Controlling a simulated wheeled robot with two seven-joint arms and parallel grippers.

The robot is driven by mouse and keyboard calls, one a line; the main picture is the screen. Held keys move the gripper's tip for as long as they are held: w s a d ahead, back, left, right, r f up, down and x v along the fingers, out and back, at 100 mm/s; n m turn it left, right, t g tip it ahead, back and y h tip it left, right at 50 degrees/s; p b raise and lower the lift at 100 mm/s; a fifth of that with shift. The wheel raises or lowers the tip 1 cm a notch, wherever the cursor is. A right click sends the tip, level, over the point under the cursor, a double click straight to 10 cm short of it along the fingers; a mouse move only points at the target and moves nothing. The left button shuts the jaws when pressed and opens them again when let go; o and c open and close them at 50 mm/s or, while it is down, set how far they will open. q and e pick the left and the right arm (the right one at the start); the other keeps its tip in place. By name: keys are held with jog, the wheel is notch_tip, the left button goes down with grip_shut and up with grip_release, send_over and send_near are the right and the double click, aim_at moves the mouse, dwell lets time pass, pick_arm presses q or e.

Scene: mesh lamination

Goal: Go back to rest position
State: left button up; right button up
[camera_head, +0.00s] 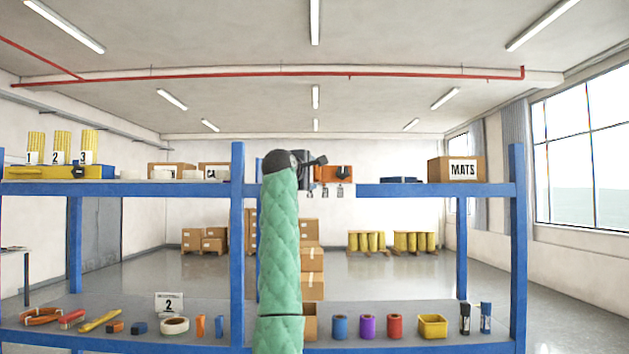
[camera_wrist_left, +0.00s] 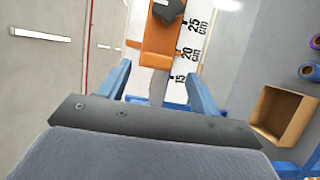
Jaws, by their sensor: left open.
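My left arm in its green quilted sleeve rises through the middle of the head view. My left gripper (camera_head: 308,178) is at its top, at upper-shelf height and partly hidden by the arm. In the left wrist view the two blue-grey fingers of the gripper (camera_wrist_left: 156,66) stand apart. An orange piece with a dark knob (camera_wrist_left: 160,42) shows beyond and between them, beside a white scale (camera_wrist_left: 188,50) marked 15, 20 and 25 cm. I cannot tell whether the fingers touch it. An orange fixture with a black knob (camera_head: 333,174) shows right of the gripper in the head view. My right gripper is out of view.
A blue-framed rack (camera_head: 518,250) spans the front. Its upper shelf holds numbered yellow rolls (camera_head: 88,143) and a MATS box (camera_head: 456,169). Its lower shelf holds tapes, colored rolls (camera_head: 367,326) and a yellow bin (camera_head: 432,326). An open cardboard box (camera_wrist_left: 283,110) shows in the wrist view.

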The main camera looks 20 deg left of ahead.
pick_arm(q)
jog(key=shift+s, duration=0.3)
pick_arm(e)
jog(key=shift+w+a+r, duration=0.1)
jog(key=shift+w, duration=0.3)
